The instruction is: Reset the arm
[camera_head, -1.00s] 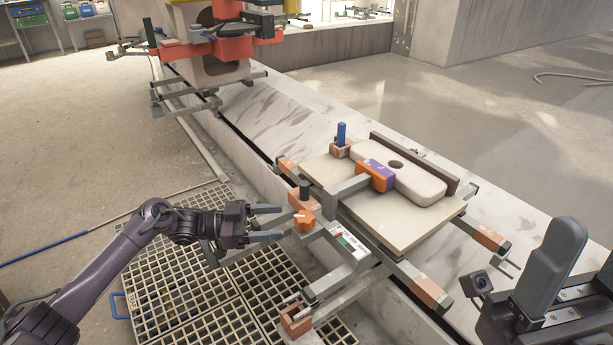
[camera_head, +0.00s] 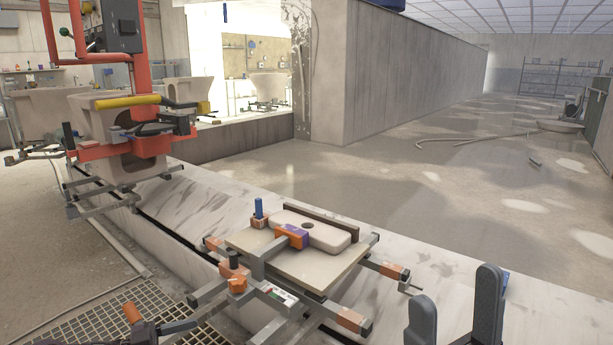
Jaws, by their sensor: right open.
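My right gripper (camera_head: 456,290) is at the bottom right, its two dark fingers apart with nothing between them. It is to the right of the carousel fixture and apart from it.
A metal fixture (camera_head: 320,310) with a beige board (camera_head: 262,247) carries a white lid-like piece (camera_head: 330,232) and an orange-purple clamp (camera_head: 292,236). A red carousel frame (camera_head: 95,150) stands at the left. The floor (camera_head: 420,180) beyond is largely open.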

